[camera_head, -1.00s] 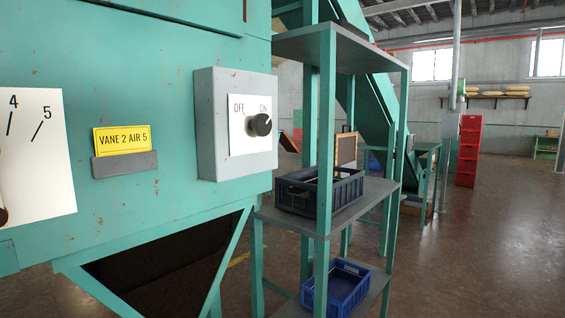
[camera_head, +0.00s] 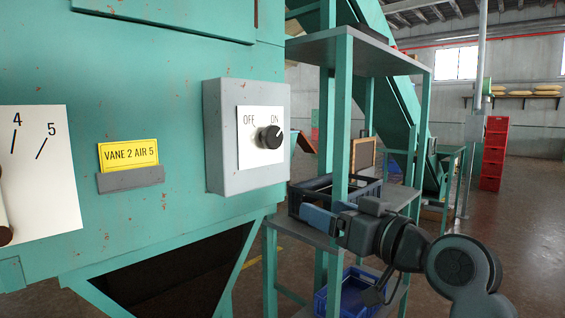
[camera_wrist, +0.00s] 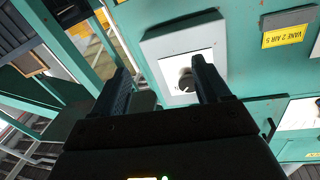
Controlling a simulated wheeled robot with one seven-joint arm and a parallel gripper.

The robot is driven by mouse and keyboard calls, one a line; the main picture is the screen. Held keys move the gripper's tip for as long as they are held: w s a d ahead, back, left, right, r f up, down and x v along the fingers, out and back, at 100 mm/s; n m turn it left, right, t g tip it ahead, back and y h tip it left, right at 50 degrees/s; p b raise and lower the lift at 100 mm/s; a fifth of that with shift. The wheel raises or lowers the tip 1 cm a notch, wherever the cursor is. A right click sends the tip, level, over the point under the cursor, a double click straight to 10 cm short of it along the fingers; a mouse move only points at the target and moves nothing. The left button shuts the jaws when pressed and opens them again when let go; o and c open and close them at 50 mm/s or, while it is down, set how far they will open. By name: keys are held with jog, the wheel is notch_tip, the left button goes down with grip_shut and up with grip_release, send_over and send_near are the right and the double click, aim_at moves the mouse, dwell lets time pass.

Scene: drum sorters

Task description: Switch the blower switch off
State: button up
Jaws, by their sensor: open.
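The blower switch is a black rotary knob (camera_head: 270,137) on a white plate marked OFF and ON, set on a grey box (camera_head: 213,140) on the teal machine. Its white pointer mark is turned toward ON. In the head view my gripper (camera_head: 306,218) is below and right of the box, apart from it. In the wrist view my gripper (camera_wrist: 163,88) is open and empty, its two dark fingers spread. The knob (camera_wrist: 187,82) shows between the fingertips, close to the right finger, which partly covers the plate.
A yellow label reading VANE 2 AIR 5 (camera_head: 129,154) sits left of the box. A white dial plate (camera_head: 50,180) is at the far left. A teal and grey shelf (camera_head: 345,48) with a dark crate (camera_head: 372,192) and a blue crate (camera_head: 345,292) stands close behind my arm.

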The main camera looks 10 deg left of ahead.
aim_at(276, 139)
jog(key=w+a+r+n+g+y, duration=0.1)
jog(key=a+r+n+g+y, duration=0.2)
jog(key=r, duration=0.9)
jog(key=shift+n+t+h, duration=0.3)
jog(key=shift+h, duration=0.3)
jog(key=p+x, duration=0.2)
jog(key=x, duration=0.6)
jog(key=shift+w+d+f, duration=0.1)
jog(key=shift+d+f, duration=0.05)
jog(key=shift+c, duration=0.3)
jog(key=c, duration=1)
